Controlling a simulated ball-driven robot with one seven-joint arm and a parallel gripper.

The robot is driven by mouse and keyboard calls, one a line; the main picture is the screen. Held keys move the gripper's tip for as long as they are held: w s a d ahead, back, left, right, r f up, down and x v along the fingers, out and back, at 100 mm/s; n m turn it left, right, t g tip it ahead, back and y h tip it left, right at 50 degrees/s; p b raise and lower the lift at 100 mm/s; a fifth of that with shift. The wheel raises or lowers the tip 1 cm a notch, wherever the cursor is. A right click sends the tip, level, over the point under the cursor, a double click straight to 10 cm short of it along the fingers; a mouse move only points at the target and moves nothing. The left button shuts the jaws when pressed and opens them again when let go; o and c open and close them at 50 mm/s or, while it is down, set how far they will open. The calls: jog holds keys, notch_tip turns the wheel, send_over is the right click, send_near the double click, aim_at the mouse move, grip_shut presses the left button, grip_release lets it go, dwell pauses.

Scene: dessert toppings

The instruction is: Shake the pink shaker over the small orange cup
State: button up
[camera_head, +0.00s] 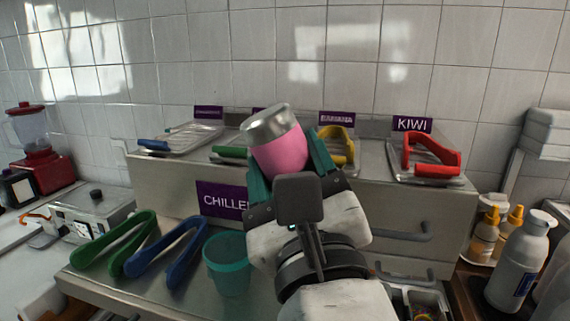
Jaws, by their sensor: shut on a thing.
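The pink shaker (281,151) has a silver cap and is held up in front of the counter, tilted with its cap toward the upper left. My gripper (288,166) is shut on its pink body, with a green finger on each side. A small teal cup (229,268) stands upright on the metal worktop, below and left of the gripper and apart from it. I see no small orange cup; my arm hides part of the worktop.
Green tongs (110,245) and blue tongs (170,250) lie left of the teal cup. Behind stands a chiller counter (165,178) with topping trays, yellow tongs (338,146) and red tongs (431,153). Bottles (518,262) stand at right, a red blender (38,150) at far left.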

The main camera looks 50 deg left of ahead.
aim_at(290, 121)
jog(key=shift+s+d+r+p, duration=0.1)
jog(key=shift+r+p, duration=1.85)
jog(key=shift+r, duration=0.8)
notch_tip(290, 121, down, 8)
jog(key=b, duration=0.6)
jog(key=shift+f+b, duration=0.2)
jog(key=shift+b, duration=0.15)
jog(key=shift+r, duration=0.15)
jog(key=shift+r, duration=0.1)
jog(key=shift+r+p, duration=3.4)
jog(key=shift+r, duration=0.55)
jog(key=shift+f, duration=0.1)
